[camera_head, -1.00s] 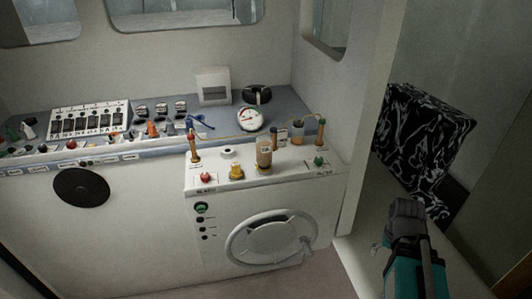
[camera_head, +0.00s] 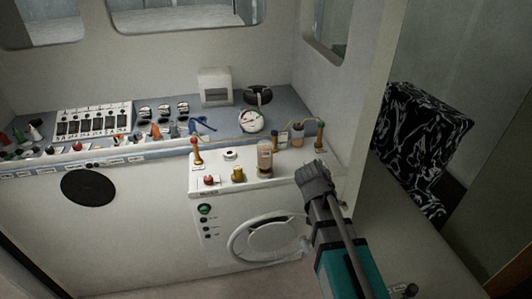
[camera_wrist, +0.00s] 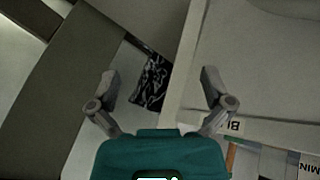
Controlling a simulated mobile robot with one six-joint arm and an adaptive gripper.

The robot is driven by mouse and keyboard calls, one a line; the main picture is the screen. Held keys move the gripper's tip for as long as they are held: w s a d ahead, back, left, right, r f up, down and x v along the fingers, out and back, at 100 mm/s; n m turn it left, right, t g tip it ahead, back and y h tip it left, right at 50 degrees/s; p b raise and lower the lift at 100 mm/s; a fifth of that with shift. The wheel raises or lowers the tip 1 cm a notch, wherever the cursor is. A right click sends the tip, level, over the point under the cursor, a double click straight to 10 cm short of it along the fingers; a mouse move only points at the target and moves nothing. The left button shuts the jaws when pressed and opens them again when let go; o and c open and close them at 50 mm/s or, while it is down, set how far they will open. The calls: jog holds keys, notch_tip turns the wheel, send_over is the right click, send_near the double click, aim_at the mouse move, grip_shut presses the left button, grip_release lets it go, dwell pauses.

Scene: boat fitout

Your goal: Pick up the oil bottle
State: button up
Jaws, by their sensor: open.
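A clear bottle with amber-brown contents (camera_head: 265,158) stands upright on top of the white cabinet, near its middle; it looks like the oil bottle. A smaller brownish container (camera_head: 297,135) stands behind it to the right, its kind too small to tell. My gripper (camera_head: 314,172) is in front of the cabinet's right end, to the right of the amber bottle and apart from it. In the wrist view my gripper (camera_wrist: 159,78) has its two fingers spread wide with nothing between them. No bottle shows clearly in the wrist view.
Red (camera_head: 209,181) and yellow (camera_head: 238,175) knobs stand on the cabinet's front edge, left of the bottle. A gauge (camera_head: 250,121) and a switch panel (camera_head: 93,121) are behind. A patterned seat (camera_head: 425,145) is at right.

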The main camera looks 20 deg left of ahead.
jog(key=a+r+m+t+h+p, duration=0.15)
jog(key=a+r, duration=0.25)
jog(key=a, duration=0.4)
jog(key=a+r+t+y+p, duration=0.1)
jog(key=a+r+t+p, duration=0.2)
jog(key=a, duration=0.5)
jog(key=t, duration=0.4)
send_near(259, 152)
jog(key=s, duration=0.1)
jog(key=shift+s+d+r+m+p, duration=0.15)
jog(key=shift+d+r+m+p, duration=0.1)
jog(key=shift+d+r+p, duration=0.15)
jog(key=shift+f, duration=0.15)
jog(key=b+x, duration=0.1)
jog(key=x, duration=0.3)
jog(key=b+x, duration=0.2)
jog(key=x, duration=0.2)
jog(key=shift+a, duration=0.25)
jog(key=shift+w+d+f, duration=0.1)
jog(key=shift+w+d, duration=0.05)
jog(key=shift+w, duration=0.25)
jog(key=shift+w+f, duration=0.1)
jog(key=shift+a+b+x, duration=0.2)
jog(key=shift+b+x, duration=0.85)
jog(key=shift+x, duration=1.4)
jog(key=shift+w, duration=0.15)
